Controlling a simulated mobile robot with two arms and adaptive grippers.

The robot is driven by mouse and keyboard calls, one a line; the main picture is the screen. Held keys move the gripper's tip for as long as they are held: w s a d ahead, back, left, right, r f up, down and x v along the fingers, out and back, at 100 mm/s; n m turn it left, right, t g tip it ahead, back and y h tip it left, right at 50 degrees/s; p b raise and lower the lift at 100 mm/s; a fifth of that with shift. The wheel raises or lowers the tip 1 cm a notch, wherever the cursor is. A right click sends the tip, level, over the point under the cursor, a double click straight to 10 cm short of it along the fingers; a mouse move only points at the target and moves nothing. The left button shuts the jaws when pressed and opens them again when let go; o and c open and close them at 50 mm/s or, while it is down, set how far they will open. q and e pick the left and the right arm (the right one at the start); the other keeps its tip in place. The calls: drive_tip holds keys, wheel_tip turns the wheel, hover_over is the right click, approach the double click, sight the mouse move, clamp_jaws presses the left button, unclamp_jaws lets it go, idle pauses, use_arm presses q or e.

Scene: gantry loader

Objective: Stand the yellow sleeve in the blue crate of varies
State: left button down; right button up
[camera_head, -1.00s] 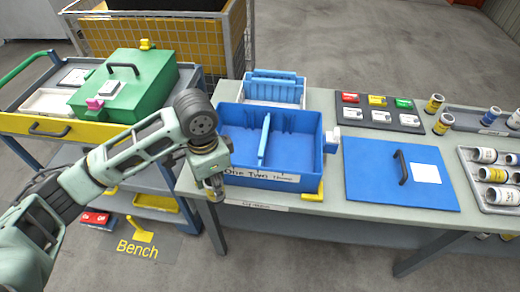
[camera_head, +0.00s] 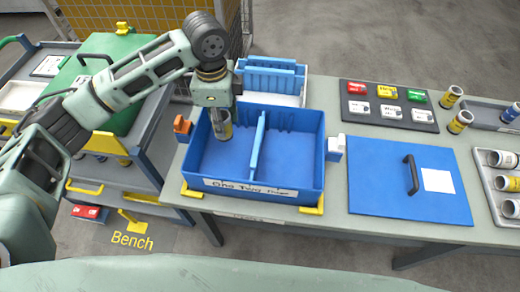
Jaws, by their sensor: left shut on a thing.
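The blue crate (camera_head: 308,185) stands on the bench with its top open. A divider (camera_head: 257,145) splits it into a left and a right compartment, and its front label is partly readable. My left gripper (camera_head: 221,125) is over the left compartment, pointing down and shut on the yellow sleeve (camera_head: 226,118). The sleeve is upright and mostly hidden by the fingers, so I cannot tell whether its lower end touches the crate floor. Both compartments otherwise look empty. My right gripper is out of view.
A blue lid (camera_head: 375,195) with a black handle lies right of the crate. A white bin with blue dividers (camera_head: 270,80) stands behind it. A dark tray of coloured blocks (camera_head: 388,105) and a tray of several sleeves (camera_head: 480,165) are further right. A green case (camera_head: 95,60) sits on the left cart.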

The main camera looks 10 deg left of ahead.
use_arm(q)
drive_tip(key=shift+f, duration=0.7)
wheel_tip(320, 180, down, 4)
drive_tip(key=shift+r, duration=0.1)
drive_tip(key=shift+f, duration=0.35)
wheel_tip(320, 180, down, 5)
drive_tip(key=shift+r+p, duration=0.2)
drive_tip(key=shift+p, duration=0.35)
drive_tip(key=shift+f, duration=0.25)
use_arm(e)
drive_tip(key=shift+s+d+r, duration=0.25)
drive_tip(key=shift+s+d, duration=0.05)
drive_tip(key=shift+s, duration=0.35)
use_arm(q)
drive_tip(key=shift+f, duration=0.1)
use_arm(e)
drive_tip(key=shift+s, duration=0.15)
